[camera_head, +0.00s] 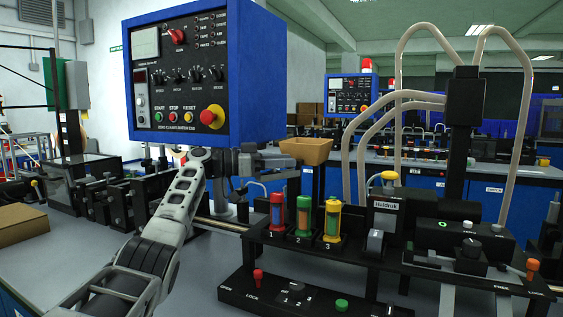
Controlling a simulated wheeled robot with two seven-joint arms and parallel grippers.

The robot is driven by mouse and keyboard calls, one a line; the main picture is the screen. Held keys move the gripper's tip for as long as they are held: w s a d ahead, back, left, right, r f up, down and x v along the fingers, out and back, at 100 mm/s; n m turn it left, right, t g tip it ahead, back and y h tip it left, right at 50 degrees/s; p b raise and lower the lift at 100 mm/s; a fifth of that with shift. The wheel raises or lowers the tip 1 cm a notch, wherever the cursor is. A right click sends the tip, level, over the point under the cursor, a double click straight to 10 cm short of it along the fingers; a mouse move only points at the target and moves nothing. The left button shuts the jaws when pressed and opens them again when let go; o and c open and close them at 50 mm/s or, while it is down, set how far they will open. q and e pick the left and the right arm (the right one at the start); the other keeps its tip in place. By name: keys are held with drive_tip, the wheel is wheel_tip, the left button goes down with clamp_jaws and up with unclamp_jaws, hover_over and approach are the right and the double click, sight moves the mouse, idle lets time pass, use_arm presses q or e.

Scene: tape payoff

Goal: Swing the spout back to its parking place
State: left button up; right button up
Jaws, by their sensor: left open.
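A tan, open-topped, trough-like piece (306,151) stands near the middle of the view, above the numbered cylinders. I cannot tell for sure whether it is the spout. My left gripper (290,160) points right, with its fingertips at the near left side of the tan piece. It is open, and I cannot tell whether it touches the piece. The fingertips are small and partly merge with the dark parts behind. No parking place can be made out. My right gripper is not in view.
A blue control box (190,75) with knobs and a red stop button hangs above my left arm. Red, green and yellow cylinders (304,217) stand on a black rack. Beige hoses (524,110) arch from a black post at right. A black lever panel (305,298) lies in front.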

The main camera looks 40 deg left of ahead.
use_arm(q)
drive_tip(key=b+v, duration=0.2)
drive_tip(key=v, duration=1.4)
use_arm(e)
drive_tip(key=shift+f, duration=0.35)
use_arm(q)
drive_tip(key=shift+w, duration=0.1)
drive_tip(key=shift+c, duration=0.3)
